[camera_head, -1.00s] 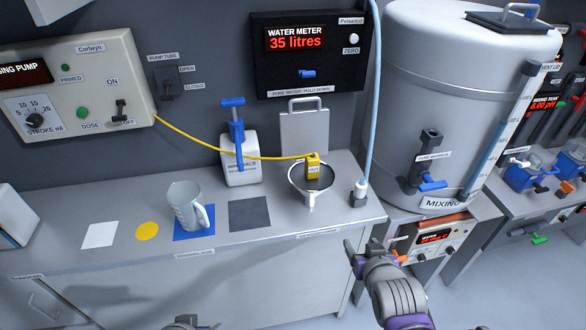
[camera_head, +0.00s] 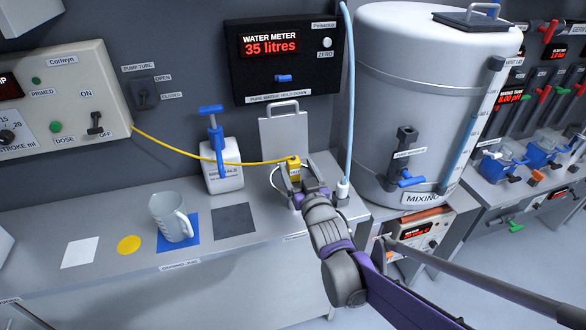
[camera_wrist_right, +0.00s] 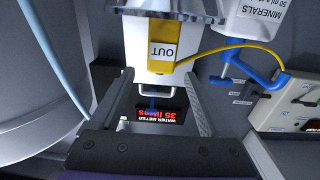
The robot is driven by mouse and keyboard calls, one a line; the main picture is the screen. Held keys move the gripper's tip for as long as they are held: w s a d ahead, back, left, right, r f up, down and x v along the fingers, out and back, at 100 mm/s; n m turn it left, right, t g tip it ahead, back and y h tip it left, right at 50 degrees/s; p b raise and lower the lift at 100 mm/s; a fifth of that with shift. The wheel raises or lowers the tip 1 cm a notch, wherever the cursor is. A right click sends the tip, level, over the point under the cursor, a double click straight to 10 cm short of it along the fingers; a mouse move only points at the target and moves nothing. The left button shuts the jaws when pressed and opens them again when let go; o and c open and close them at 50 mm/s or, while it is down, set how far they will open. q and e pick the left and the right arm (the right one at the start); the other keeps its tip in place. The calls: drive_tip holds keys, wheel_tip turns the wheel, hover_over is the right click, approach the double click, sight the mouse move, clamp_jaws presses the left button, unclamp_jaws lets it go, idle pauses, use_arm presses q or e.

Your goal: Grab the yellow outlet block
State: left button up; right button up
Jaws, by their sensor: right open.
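The yellow outlet block (camera_head: 293,164), at the end of a yellow tube, sits at the rim of a small pale vessel on the bench. My right gripper (camera_head: 299,182) is at this vessel, close to the block, and hides most of the vessel. In the right wrist view the block (camera_wrist_right: 162,52), marked OUT, stands upright just beyond the fingertips (camera_wrist_right: 160,80), roughly centred between them. The right fingers are apart with nothing held between them. I cannot tell whether a finger touches the vessel. My left gripper is not in view.
The yellow tube (camera_head: 185,154) runs from the pump past the minerals bottle (camera_head: 221,168). A pale blue hose (camera_head: 348,100) hangs just right of my gripper. A jug (camera_head: 170,217) stands on a blue square. The mixing tank (camera_head: 405,90) stands to the right.

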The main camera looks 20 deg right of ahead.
sight(295, 163)
drive_tip(key=w, duration=0.4)
drive_tip(key=shift+w+f, duration=0.1)
drive_tip(key=shift+w, duration=0.15)
drive_tip(key=shift+s, duration=0.1)
drive_tip(key=shift+c, duration=0.3)
clamp_jaws()
